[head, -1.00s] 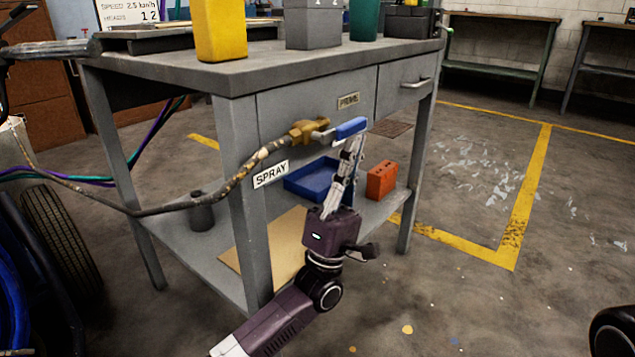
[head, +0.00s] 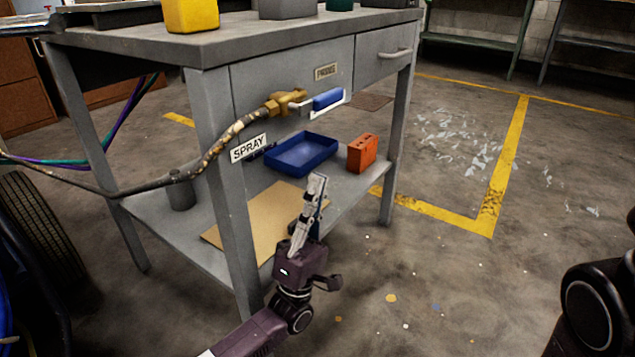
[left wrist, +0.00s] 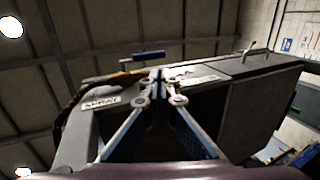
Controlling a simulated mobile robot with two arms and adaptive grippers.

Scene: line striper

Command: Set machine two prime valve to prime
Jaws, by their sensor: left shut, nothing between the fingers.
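The prime valve (head: 288,102) is a brass body on the front of the grey workbench, fed by a worn hose from the left. The SPRAY label (head: 249,148) is lower left of the valve. My left gripper (head: 317,178) is shut and empty, pointing up, below the handle and apart from it. In the left wrist view, the closed fingertips (left wrist: 158,74) are in front of the bench and the blue handle (left wrist: 148,56) shows just above them. My right gripper is out of view.
The bench's lower shelf (head: 150,212) holds a blue tray (head: 302,153), an orange block (head: 362,153), a dark cylinder (head: 180,193) and a brown sheet (head: 262,222). A tyre (head: 35,225) stands at left. The floor to the right is open.

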